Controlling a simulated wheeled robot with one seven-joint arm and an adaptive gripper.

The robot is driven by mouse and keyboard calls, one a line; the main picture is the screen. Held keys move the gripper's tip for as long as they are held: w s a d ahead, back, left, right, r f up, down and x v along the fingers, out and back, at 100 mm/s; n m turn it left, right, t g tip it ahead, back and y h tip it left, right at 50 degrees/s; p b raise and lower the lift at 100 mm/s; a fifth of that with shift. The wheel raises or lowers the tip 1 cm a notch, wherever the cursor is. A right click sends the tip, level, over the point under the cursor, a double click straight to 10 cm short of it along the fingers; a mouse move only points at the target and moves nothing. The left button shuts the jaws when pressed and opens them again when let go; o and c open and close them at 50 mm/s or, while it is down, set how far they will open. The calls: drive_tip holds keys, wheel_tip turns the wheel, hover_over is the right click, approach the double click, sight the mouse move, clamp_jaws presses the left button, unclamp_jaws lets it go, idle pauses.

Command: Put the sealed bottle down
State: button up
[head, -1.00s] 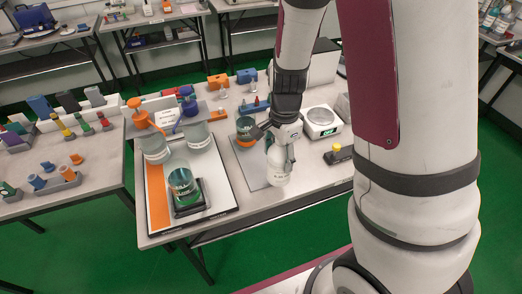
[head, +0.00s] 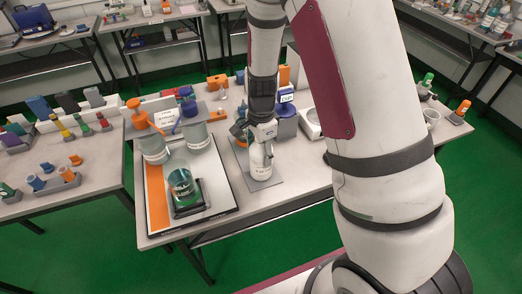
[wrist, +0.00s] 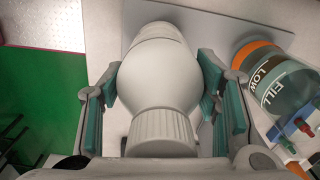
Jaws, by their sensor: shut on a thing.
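My gripper (head: 257,134) is shut on the white sealed bottle (head: 262,166), gripping it by the sides near its top. In the wrist view the bottle (wrist: 158,75) lies between the two teal finger pads, with its ribbed cap towards the camera. In the head view the bottle looks upright, over the grey mat (head: 238,171). I cannot tell whether its base touches the mat. My arm hides part of the bench behind it.
A beaker with an orange band (wrist: 268,75) stands close to the right finger in the wrist view. A blue container (head: 287,126) stands behind right.

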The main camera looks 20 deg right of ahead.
drive_tip(key=shift+f, duration=0.15)
drive_tip(key=o, duration=1.7)
drive_tip(key=shift+o, duration=0.2)
wheel_tip(320, 180, up, 12)
drive_tip(key=shift+f+p, duration=0.25)
drive_tip(key=shift+p, duration=0.1)
drive_tip(key=shift+s+r, duration=0.15)
drive_tip(key=shift+r, duration=0.55)
drive_tip(key=s+r+n+t+y, duration=0.1)
drive_tip(key=s+r+n+t, duration=0.1)
drive_tip(key=s+r+n, duration=0.8)
drive_tip(key=s+r+n+t+h, duration=0.1)
drive_tip(key=s+r+n, duration=0.5)
drive_tip(key=s, duration=0.7)
drive_tip(key=shift+s+d+r+t, duration=0.2)
drive_tip(key=shift+r+t, duration=0.35)
drive_tip(key=shift+t, duration=0.15)
